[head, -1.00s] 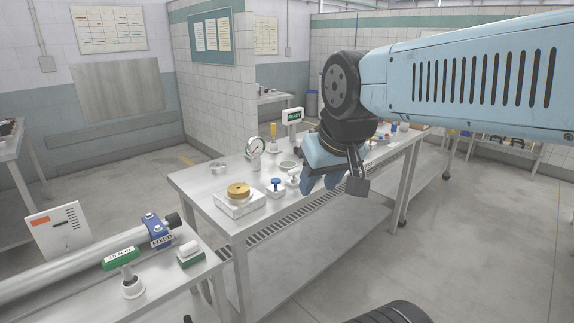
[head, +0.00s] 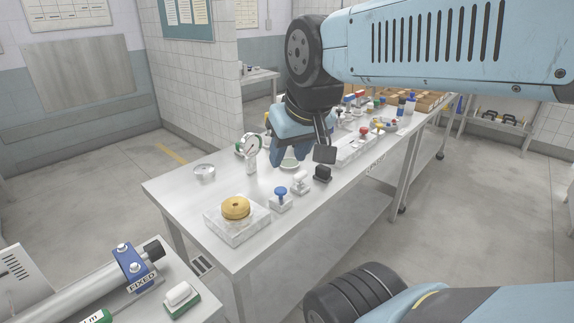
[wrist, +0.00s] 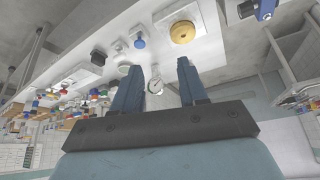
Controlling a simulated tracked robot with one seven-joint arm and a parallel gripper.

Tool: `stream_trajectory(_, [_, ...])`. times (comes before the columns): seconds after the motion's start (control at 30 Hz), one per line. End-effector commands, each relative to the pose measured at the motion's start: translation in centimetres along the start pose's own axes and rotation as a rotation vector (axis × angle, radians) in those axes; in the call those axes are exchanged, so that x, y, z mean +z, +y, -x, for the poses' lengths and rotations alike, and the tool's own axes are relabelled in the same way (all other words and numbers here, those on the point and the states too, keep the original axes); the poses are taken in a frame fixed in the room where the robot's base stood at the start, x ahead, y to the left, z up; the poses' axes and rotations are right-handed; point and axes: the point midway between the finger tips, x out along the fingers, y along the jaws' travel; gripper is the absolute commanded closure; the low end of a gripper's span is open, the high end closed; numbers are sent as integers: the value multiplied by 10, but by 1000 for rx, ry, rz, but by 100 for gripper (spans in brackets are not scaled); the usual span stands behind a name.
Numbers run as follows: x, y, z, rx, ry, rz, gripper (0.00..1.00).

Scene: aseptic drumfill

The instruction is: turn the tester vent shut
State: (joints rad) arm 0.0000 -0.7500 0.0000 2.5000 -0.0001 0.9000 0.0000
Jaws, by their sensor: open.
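A small dial gauge (head: 252,148) stands upright on the steel table (head: 170,187); it also shows between my fingers in the wrist view (wrist: 155,86). Near it along the front edge are a blue-topped knob (head: 280,193), a white knob (head: 300,179) and a black knob (head: 323,173). I cannot tell which part is the tester vent. My gripper (head: 285,153) is open and empty, pointing down over the table to the right of the gauge. In the wrist view my gripper (wrist: 160,66) has its fingers wide apart, touching nothing I can make out.
A blue FIXED clamp (head: 132,268) holds a pipe at lower left.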

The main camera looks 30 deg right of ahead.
Motion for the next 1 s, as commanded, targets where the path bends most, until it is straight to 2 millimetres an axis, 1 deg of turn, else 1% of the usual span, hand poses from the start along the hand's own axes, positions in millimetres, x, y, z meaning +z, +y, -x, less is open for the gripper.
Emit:
stream_trajectory(0.2, [0, 0, 0, 0, 0, 0, 57])
stream_trajectory(0.37, [-4, 1, 0, 6, -7, 5, 43])
stream_trajectory(0.47, [-14, 4, -4, 22, -28, 18, 34])
stream_trajectory(0.57, [-32, 8, -11, 46, -67, 45, 24])
stream_trajectory(0.7, [-62, 21, -27, 75, -135, 93, 11])
stream_trajectory(0.87, [-94, 40, -51, 90, -214, 148, 11])
stream_trajectory(1.0, [-120, 62, -76, 86, -282, 191, 11])
